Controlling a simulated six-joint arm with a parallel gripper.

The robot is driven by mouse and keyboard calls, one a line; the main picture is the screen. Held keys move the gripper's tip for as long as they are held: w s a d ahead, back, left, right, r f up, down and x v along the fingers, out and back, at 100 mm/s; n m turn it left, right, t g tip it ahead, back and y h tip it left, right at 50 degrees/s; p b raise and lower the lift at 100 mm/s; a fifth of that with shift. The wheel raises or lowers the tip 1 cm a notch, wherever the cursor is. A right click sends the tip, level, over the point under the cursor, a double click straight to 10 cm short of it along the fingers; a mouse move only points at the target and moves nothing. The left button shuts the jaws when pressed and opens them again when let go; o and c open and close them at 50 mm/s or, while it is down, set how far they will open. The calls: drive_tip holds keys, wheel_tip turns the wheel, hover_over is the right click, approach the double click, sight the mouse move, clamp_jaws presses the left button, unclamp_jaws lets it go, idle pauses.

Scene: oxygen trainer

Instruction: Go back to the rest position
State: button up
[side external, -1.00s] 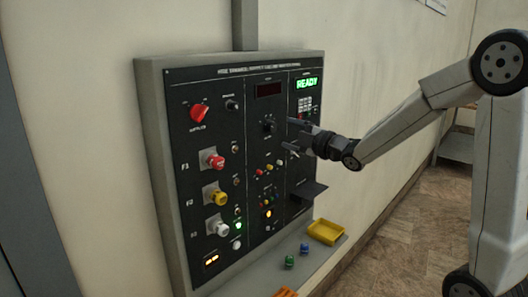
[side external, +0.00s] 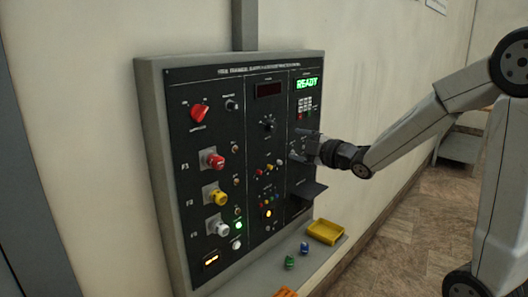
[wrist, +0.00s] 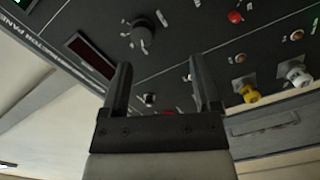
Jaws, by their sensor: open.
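My gripper (side external: 302,146) is open and empty in front of the right part of the black control panel (side external: 255,85). In the wrist view its two dark fingers (wrist: 160,90) stand apart with nothing between them but the panel behind. The panel carries a green READY display (side external: 307,83), a keypad (side external: 305,104), a dark red display (side external: 269,90) and a black knob (side external: 268,124). The black knob also shows in the wrist view (wrist: 143,33). I cannot tell the exact gap between fingertips and panel.
On the panel's left are a red rotary switch (side external: 200,113) and red (side external: 212,159), yellow (side external: 215,197) and white (side external: 217,228) knobs. A small shelf (side external: 307,191) juts out below the gripper. A yellow tray (side external: 325,232) sits on the ledge. Open room lies right of the panel.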

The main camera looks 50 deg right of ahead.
drive_tip(key=s+a+f+m+g, duration=0.2)
drive_tip(key=a+f+m+g, duration=0.15)
drive_tip(key=f, duration=0.25)
drive_tip(key=s+a+f+m+g, duration=0.2)
drive_tip(key=f+m+g, duration=0.2)
drive_tip(key=f, duration=0.2)
drive_tip(key=s+a+f+m+g, duration=0.5)
drive_tip(key=s+a+f+g, duration=0.2)
drive_tip(key=s, duration=0.4)
drive_tip(key=shift+s+a+f+y, duration=0.3)
drive_tip(key=shift+a+f, duration=0.2)
drive_tip(key=shift+f, duration=0.35)
drive_tip(key=shift+g, duration=0.25)
